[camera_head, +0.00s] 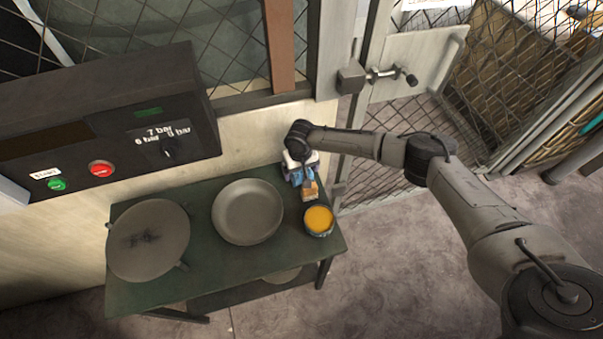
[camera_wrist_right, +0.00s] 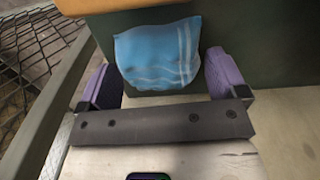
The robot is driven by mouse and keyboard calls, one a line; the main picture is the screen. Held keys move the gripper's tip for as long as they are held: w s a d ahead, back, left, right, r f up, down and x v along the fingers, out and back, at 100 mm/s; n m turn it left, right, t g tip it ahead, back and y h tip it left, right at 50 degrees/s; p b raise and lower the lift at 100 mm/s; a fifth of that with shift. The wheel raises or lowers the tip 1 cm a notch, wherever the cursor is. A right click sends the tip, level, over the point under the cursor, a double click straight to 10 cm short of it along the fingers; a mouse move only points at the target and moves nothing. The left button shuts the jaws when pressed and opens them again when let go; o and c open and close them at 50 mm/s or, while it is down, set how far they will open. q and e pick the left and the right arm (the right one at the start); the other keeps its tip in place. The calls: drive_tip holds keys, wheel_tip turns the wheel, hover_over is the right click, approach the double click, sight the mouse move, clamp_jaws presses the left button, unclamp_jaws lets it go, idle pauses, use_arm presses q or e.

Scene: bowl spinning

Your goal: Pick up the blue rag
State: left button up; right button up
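The blue rag (camera_wrist_right: 158,52) has pale stripes and shows between the fingers in the right wrist view. In the head view it is a small blue patch, largely hidden under my right gripper (camera_head: 300,172), at the right back corner of the green table (camera_head: 200,192). My right gripper also shows in the wrist view (camera_wrist_right: 160,68), its two purple finger pads wide apart, one on each side of the rag. I cannot tell whether the pads touch the cloth. My left gripper is not in view.
A tan block (camera_head: 309,190) and a jar of yellow stuff (camera_head: 319,219) stand just in front of the rag. A grey bowl (camera_head: 247,211) and a round plate (camera_head: 148,239) are further left. A control box (camera_head: 110,125) and mesh fence (camera_head: 400,150) stand behind.

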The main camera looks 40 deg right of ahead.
drive_tip(key=c, duration=0.9)
drive_tip(key=shift+r, duration=0.45)
wheel_tip(320, 180, up, 4)
drive_tip(key=shift+f+p, duration=0.2)
drive_tip(key=shift+p, duration=0.4)
drive_tip(key=s+d+r, duration=0.2)
drive_tip(key=d, duration=0.1)
drive_tip(key=s+d+r+p, duration=0.1)
drive_tip(key=s+d+r, duration=0.1)
drive_tip(key=s+d, duration=0.1)
drive_tip(key=s+d+r+p, duration=0.1)
drive_tip(key=s+d+r, duration=0.1)
drive_tip(key=shift+s+d+r, duration=0.3)
drive_tip(key=shift+s+d, duration=0.05)
drive_tip(key=shift+d, duration=0.05)
